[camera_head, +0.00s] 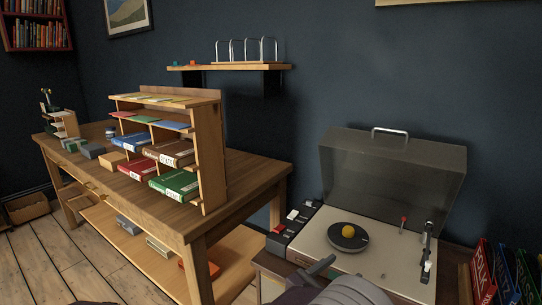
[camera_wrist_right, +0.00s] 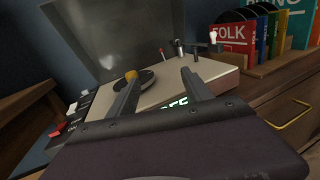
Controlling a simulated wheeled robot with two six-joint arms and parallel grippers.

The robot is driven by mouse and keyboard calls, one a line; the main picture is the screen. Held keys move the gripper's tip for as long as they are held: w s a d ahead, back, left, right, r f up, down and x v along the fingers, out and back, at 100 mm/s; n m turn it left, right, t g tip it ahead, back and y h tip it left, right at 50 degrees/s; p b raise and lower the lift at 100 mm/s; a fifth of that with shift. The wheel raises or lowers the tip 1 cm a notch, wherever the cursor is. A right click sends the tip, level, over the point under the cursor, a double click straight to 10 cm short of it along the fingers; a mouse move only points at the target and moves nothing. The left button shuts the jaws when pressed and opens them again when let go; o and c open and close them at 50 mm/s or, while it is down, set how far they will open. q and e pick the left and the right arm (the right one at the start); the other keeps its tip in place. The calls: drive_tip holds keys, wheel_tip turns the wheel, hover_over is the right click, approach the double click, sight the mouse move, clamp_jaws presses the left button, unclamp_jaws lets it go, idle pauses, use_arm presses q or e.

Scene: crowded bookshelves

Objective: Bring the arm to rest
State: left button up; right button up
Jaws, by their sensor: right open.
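My right gripper (camera_head: 318,270) shows at the bottom of the head view, in front of the record player (camera_head: 375,268). In the right wrist view its two fingers (camera_wrist_right: 161,80) are spread apart with nothing between them. They point toward the record player, which has a small dark platter (camera_head: 348,237) with a yellow piece (camera_head: 348,231) on it. The gripper appears near the player's front edge; I cannot tell the exact gap. My left gripper is in neither view.
The player's clear lid (camera_head: 394,170) stands raised behind it. A black panel with switches (camera_head: 292,228) adjoins its left side. Coloured record sleeves (camera_head: 502,278) stand at the right. A wooden desk (camera_head: 240,180) with a small bookshelf (camera_head: 210,150) is at the left.

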drive_tip(key=s+d+f+m+g+h, duration=0.1)
drive_tip(key=s+d+m+g, duration=0.25)
drive_tip(key=d, duration=0.35)
drive_tip(key=s+d+f+m+g, duration=0.1)
drive_tip(key=s+d+m+g, duration=0.25)
drive_tip(key=d, duration=0.25)
drive_tip(key=s+d+f+m+g+y, duration=0.3)
drive_tip(key=s+f+m+g+y, duration=0.3)
drive_tip(key=s, duration=0.5)
drive_tip(key=s+a+f+m+y, duration=0.5)
drive_tip(key=a+f, duration=0.1)
drive_tip(key=f, duration=0.1)
drive_tip(key=w+a+f+m+t+y, duration=0.35)
drive_tip(key=w+a+m, duration=0.3)
drive_tip(key=a, duration=0.25)
wheel_tip(320, 180, up, 27)
drive_tip(key=p, duration=2.7)
drive_tip(key=shift+s+d+r+m, duration=0.15)
drive_tip(key=shift+s+r+m, duration=0.05)
drive_tip(key=shift+m, duration=0.15)
drive_tip(key=shift+g+y, duration=0.25)
